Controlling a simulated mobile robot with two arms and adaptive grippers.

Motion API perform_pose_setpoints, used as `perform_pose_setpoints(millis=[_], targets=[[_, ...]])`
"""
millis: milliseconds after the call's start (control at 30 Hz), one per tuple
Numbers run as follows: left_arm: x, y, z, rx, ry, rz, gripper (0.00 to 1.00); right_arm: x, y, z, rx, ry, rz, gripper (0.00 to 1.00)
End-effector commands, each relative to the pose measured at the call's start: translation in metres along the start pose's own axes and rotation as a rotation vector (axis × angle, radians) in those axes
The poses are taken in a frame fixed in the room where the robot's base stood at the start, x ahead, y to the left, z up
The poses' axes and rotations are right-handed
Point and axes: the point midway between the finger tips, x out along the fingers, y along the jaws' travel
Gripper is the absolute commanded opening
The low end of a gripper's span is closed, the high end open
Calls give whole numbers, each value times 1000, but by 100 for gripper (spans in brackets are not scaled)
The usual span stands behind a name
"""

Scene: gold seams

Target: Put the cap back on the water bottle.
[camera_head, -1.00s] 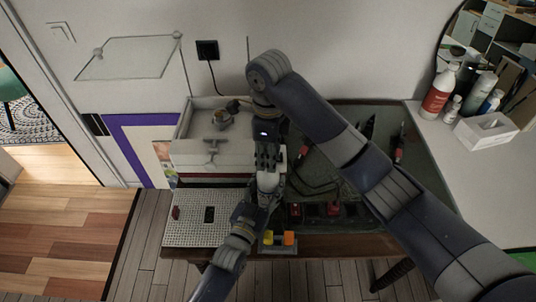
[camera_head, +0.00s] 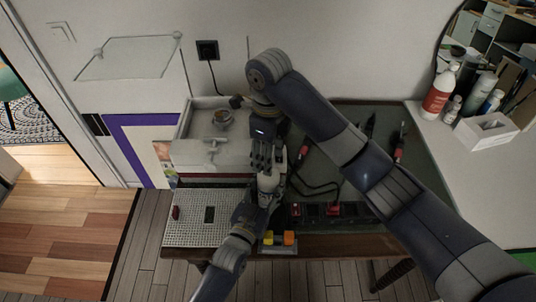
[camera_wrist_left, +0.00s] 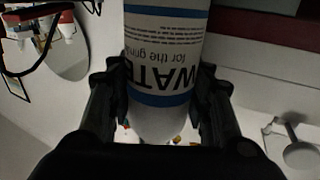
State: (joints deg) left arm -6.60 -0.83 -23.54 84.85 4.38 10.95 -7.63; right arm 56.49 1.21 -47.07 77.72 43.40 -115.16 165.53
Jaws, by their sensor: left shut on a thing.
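The water bottle (camera_wrist_left: 165,50) is white with blue bands and dark lettering. It fills the middle of the left wrist view, its lettering upside down there. My left gripper (camera_wrist_left: 158,100) is shut on it, one finger on each side. In the head view, the bottle's pale part (camera_head: 268,182) shows at my left gripper (camera_head: 266,192), over the front of the workbench. My right gripper (camera_head: 265,162) hangs fingers down just above the bottle. I cannot tell whether its fingers are closed or hold anything. The cap cannot be made out, and the bottle's mouth is hidden.
A perforated plate (camera_head: 190,228) lies at the front left. Yellow and orange blocks (camera_head: 278,238) sit at the front edge. Red-handled tools and cables lie on the right. A shelf (camera_head: 470,165) holds several bottles.

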Motion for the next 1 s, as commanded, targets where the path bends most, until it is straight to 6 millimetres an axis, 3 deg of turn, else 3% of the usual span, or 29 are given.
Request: perform_pose_setpoints(millis=[300, 733, 867, 1000], targets=[[0, 0, 0, -1, 0, -1, 0, -39, -1, 0, -1, 0, -4, 46], [0, 0, 0, 0, 0, -1, 0, -42, 0, 0, -19, 0, -1, 45], [0, 0, 0, 0, 0, -1, 0, -43, 0, 1, -119, -1, -2, 45], [0, 0, 0, 0, 0, -1, 0, -45, 0, 1, -340, 0, -6, 45]])
